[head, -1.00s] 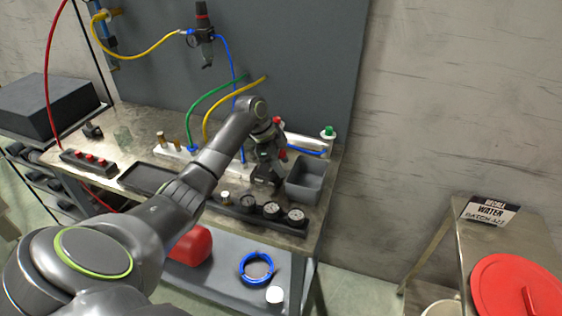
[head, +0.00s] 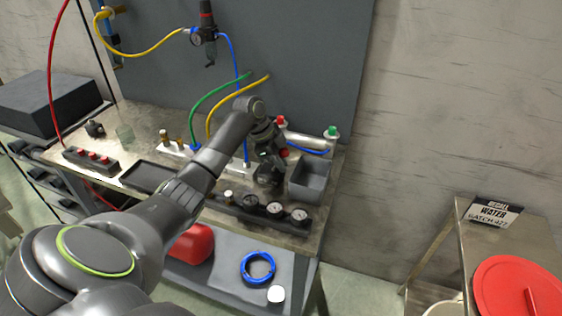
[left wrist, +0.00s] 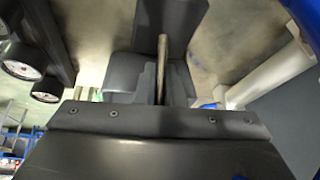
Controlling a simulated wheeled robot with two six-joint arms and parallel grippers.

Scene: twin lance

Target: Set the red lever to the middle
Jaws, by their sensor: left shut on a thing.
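My left gripper (head: 268,178) is over the right part of the bench, just left of the grey bin. It is shut on a thin metal rod (left wrist: 161,68), which stands between the fingers in the left wrist view. The rod looks like the lever's shaft. A small red part (head: 284,153) shows at the right side of the gripper and may belong to the red lever. My gripper hides most of the lever, so its tilt cannot be told. My right gripper is not in view.
The open grey bin (head: 310,182) stands close to the right of the gripper. A row of gauges (head: 274,209) lines the bench front. A white cylinder with a green cap (head: 331,132) lies behind. Green (head: 212,92) and yellow (head: 222,108) hoses arch behind my arm.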

